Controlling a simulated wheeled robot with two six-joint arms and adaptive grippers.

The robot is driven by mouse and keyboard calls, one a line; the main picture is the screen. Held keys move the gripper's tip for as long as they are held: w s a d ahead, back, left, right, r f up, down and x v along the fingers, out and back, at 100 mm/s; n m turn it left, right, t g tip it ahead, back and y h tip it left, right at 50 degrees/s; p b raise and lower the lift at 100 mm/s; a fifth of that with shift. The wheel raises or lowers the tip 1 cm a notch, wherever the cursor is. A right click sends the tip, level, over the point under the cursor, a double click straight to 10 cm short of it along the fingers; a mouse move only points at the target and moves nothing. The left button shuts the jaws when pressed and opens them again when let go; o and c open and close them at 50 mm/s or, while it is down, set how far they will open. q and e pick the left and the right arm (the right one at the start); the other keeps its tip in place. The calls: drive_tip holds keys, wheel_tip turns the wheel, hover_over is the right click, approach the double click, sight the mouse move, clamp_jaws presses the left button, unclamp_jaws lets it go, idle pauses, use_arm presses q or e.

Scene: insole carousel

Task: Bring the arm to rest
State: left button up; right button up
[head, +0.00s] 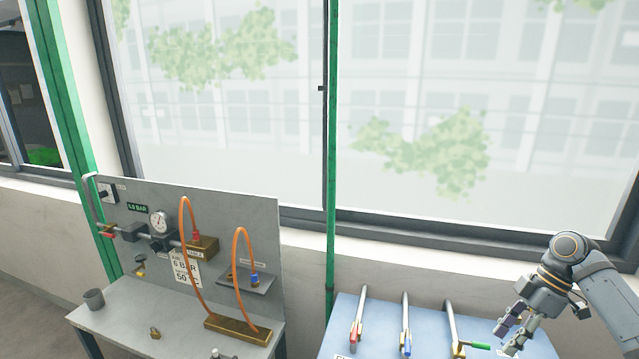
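My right arm comes in from the right edge. Its gripper (507,340) points down over the right end of the blue-topped table (376,310). The two fingers are apart and I see nothing between them. A pipe with a brass fitting and a green handle (479,345) stands just left of the fingertips; I cannot tell whether they touch. My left gripper is not in view.
Pipes with a red end (355,332) and a blue end (406,343) stand on the same table. Left is a grey bench (118,327) with a panel (258,217), gauge (158,222), orange hoses (240,240), brass manifold (238,331) and cup (94,299). Windows stand behind.

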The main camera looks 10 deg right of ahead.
drive_tip(key=s+a+f+m+h, duration=0.1)
drive_tip(key=s+a+f, duration=0.1)
drive_tip(key=a+f, duration=0.45)
drive_tip(key=s+a+f+m+h, duration=0.15)
drive_tip(key=a+f, duration=0.25)
drive_tip(key=f, duration=0.5)
drive_tip(key=s+a+f+m+t+h, duration=0.1)
drive_tip(key=s+a+f+m, duration=0.3)
drive_tip(key=a, duration=0.4)
drive_tip(key=s+a+r+m+t+h, duration=0.2)
drive_tip(key=s+a+r+m+t, duration=0.1)
drive_tip(key=s+m, duration=0.25)
drive_tip(key=s+d+f+g+b, duration=0.15)
drive_tip(key=f+b, duration=0.25)
drive_tip(key=f, duration=1.4)
drive_tip(key=s+d+f+b, duration=0.2)
drive_tip(key=s+f+b, duration=0.15)
drive_tip(key=f, duration=1.55)
use_arm(q)
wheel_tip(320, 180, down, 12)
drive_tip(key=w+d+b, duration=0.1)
drive_tip(key=b, duration=0.3)
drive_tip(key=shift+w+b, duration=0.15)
drive_tip(key=shift+b, duration=0.15)
use_arm(e)
drive_tip(key=s+f+g, duration=0.1)
drive_tip(key=s+f, duration=1.5)
drive_tip(key=f, duration=0.2)
drive_tip(key=shift+s+d, duration=0.25)
drive_tip(key=shift+s, duration=0.1)
